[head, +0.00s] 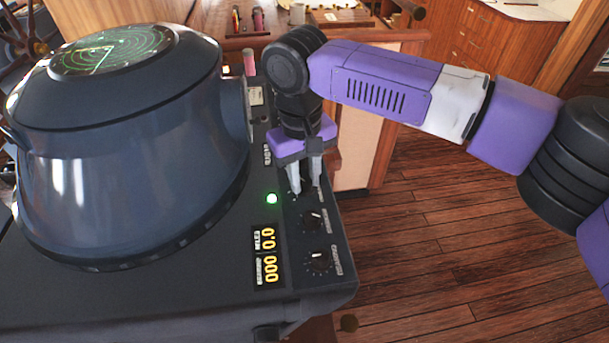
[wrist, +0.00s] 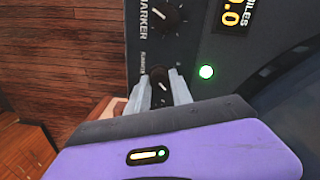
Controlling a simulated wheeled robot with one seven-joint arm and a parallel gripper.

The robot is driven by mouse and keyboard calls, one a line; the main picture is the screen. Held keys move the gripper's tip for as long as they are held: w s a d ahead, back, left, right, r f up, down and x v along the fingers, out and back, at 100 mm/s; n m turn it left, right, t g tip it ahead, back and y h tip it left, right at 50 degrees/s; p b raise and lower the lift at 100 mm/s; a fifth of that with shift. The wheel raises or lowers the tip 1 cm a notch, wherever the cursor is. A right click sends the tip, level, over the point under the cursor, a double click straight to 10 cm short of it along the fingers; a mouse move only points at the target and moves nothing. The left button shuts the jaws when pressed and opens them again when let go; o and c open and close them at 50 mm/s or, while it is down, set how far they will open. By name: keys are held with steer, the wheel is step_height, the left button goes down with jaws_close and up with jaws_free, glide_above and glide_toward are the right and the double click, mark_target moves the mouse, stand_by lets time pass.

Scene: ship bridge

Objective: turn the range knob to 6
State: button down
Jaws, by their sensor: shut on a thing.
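The range knob (wrist: 159,76) is a small dark knob on the black console panel. In the wrist view it sits between the two pale fingers of my gripper (wrist: 161,90), which is shut on it. The fingers and the wrist's purple body hide part of the knob and its dial, so I cannot read its setting. In the head view my gripper (head: 306,184) points down at the panel's far end, and its fingers mostly hide the knob.
The marker knob (head: 313,218) and another knob (head: 319,260) are nearer on the same panel. A lit green lamp (head: 272,198) and yellow number displays (head: 265,255) are beside them. The large radar housing (head: 130,150) stands close on the left. Wooden floor (head: 440,260) is open to the right.

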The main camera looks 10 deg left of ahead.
mark_target(304, 182)
steer(key=shift+r+n+p, duration=0.1)
steer(key=shift+n+p, duration=0.3)
steer(key=shift+p, duration=0.05)
steer(key=n+p, duration=0.2)
steer(key=shift+s+n, duration=0.1)
steer(key=shift+n, duration=0.2)
steer(key=n+p, duration=0.2)
steer(key=n, duration=0.3)
steer(key=shift+n, duration=0.3)
steer(key=c, duration=1.1)
jaws_free()
steer(key=shift+c, duration=0.2)
steer(key=shift+s+r+b, duration=0.15)
steer(key=shift+r+b, duration=0.35)
steer(key=shift+r, duration=3.35)
